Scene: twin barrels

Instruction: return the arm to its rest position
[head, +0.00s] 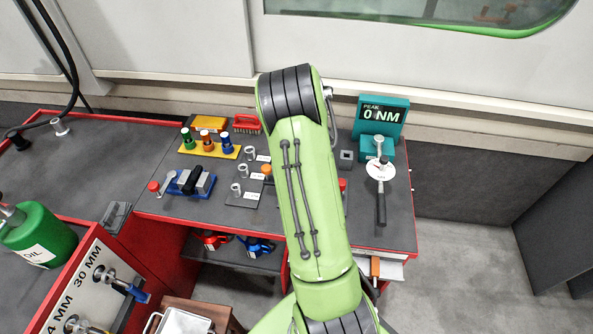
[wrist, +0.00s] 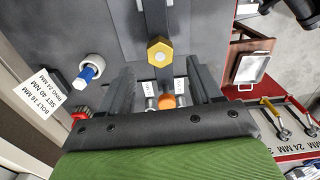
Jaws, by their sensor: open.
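My green arm (head: 310,190) reaches up over the middle of the workbench in the head view and hides part of it. My gripper is hidden in the head view. In the wrist view my gripper (wrist: 162,75) has its two dark fingers apart, with nothing clearly held between them. Beyond the fingertips is a gold hex bolt head (wrist: 160,52) on a dark bar. An orange-capped item (wrist: 167,101) and small sockets show in the gap between the fingers; I cannot tell their distance from it.
The grey workbench (head: 160,205) carries a yellow socket rack (head: 212,150), a blue holder (head: 190,184) and a teal torque display (head: 381,112) reading 0 NM. A green oil can (head: 38,238) is at the left. Open floor (head: 465,240) lies right.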

